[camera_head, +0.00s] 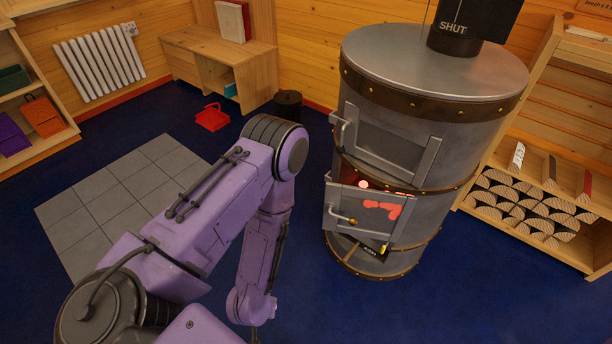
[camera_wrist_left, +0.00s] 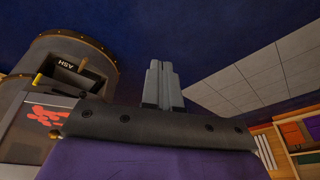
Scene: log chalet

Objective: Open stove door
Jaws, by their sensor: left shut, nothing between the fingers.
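The stove (camera_head: 400,150) is a grey metal cylinder with riveted bands, at the right in the head view. Its stove door (camera_head: 340,205) carries a red flame emblem and a brass knob (camera_head: 350,221). The door stands ajar, its left side out from the body, with a red glow above its top edge. In the left wrist view the stove (camera_wrist_left: 25,110) is at the left, upside down. My left gripper (camera_wrist_left: 162,70) is shut and empty, apart from the stove; it is hidden in the head view. My right gripper is not in view.
An upper framed panel (camera_head: 392,158) is above the door, and a dark ash drawer (camera_head: 372,254) marked ASH below. A log shelf (camera_head: 570,255) stands close at the right. Grey floor tiles (camera_head: 110,205) and a red dustpan (camera_head: 212,118) lie left. The blue floor before the stove is clear.

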